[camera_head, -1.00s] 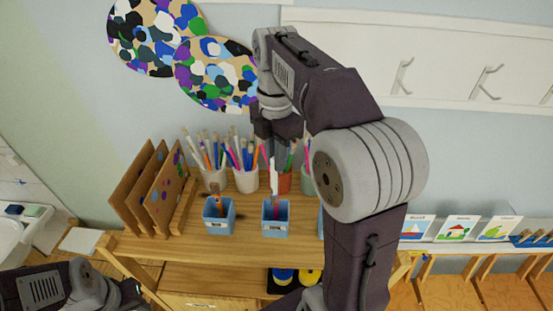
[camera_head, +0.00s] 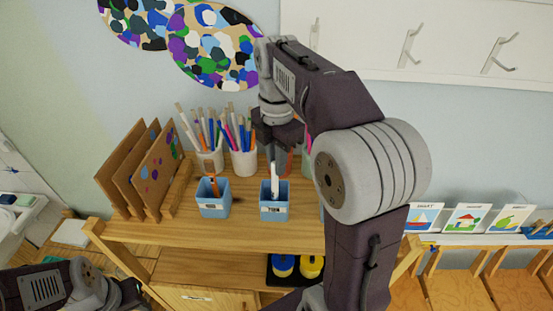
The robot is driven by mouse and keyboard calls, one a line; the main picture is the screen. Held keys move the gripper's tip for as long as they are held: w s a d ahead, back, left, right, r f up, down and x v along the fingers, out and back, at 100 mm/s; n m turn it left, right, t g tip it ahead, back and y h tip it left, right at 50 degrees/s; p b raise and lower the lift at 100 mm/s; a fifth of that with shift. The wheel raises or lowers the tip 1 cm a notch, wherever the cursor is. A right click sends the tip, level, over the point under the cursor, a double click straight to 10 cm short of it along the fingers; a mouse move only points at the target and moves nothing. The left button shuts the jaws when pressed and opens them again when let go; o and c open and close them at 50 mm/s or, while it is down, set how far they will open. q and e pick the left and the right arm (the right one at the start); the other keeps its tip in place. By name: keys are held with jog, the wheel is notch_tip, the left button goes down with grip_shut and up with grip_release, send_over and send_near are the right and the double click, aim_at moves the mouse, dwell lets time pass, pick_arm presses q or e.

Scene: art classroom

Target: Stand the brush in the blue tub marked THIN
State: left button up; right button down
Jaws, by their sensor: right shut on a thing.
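My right gripper (camera_head: 273,150) points down above the shelf top, shut on a slim, pale brush (camera_head: 274,178). The brush is nearly upright. Its lower end overlaps the mouth of the middle blue tub (camera_head: 274,212); I cannot tell how deep it reaches. Another blue tub (camera_head: 213,210) to the left has an orange-brown brush standing in it. A third blue tub is mostly hidden behind my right arm. The tubs' labels are too small to read. My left gripper (camera_head: 130,293) is low at the left, partly visible, and its jaws are unclear.
Cups of brushes and pencils (camera_head: 243,162) stand behind the tubs. A wooden rack with brown boards (camera_head: 150,170) stands at the left. Yellow and blue pots (camera_head: 311,266) sit on the lower shelf. Picture cards (camera_head: 465,218) stand at the right. Bare wood (camera_head: 243,231) lies between the tubs.

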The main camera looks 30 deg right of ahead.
jog(key=shift+w+f, duration=0.2)
jog(key=shift+f, duration=0.4)
jog(key=c, duration=1.4)
grip_release()
jog(key=shift+o, duration=0.2)
jog(key=shift+s, duration=0.2)
jog(key=shift+r, duration=0.1)
jog(key=shift+w+r, duration=0.15)
jog(key=shift+r, duration=0.2)
notch_tip(320, 180, up, 8)
jog(key=shift+r+p, duration=0.15)
jog(key=shift+p, duration=0.3)
